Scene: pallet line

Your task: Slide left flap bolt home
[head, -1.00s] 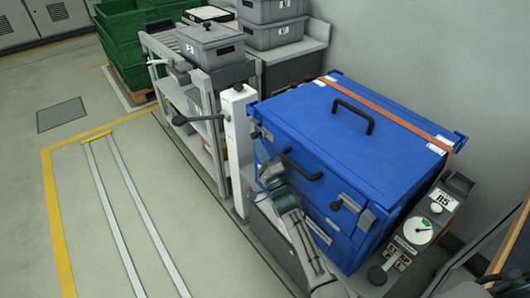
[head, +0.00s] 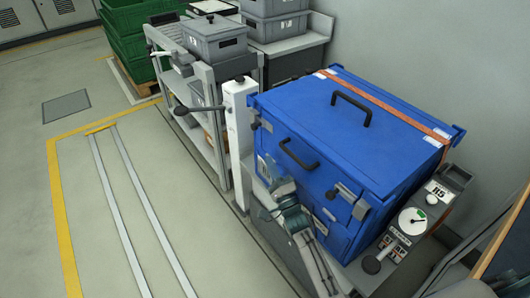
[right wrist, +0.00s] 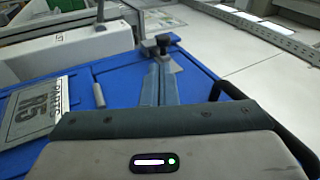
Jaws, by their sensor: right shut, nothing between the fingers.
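The blue crate (head: 300,110) has a front flap with a black handle (head: 297,157). The left flap bolt (head: 256,124), with a dark knob, is at the flap's upper left corner. In the right wrist view a dark bolt knob (right wrist: 162,42) on a grey plate shows just beyond my fingertips; I cannot tell how far the bolt is slid. My right gripper (head: 268,174) is shut and empty in front of the flap, below the left bolt in the head view. It also shows in the right wrist view (right wrist: 160,85). My left gripper is out of view.
A white post (head: 238,125) with a lever stands close to the crate's left. A grey shelf rack (head: 205,110) with bins is behind it. A panel with a dial (head: 412,222) is at the right. An orange strap (head: 390,108) crosses the lid. The floor at left is clear.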

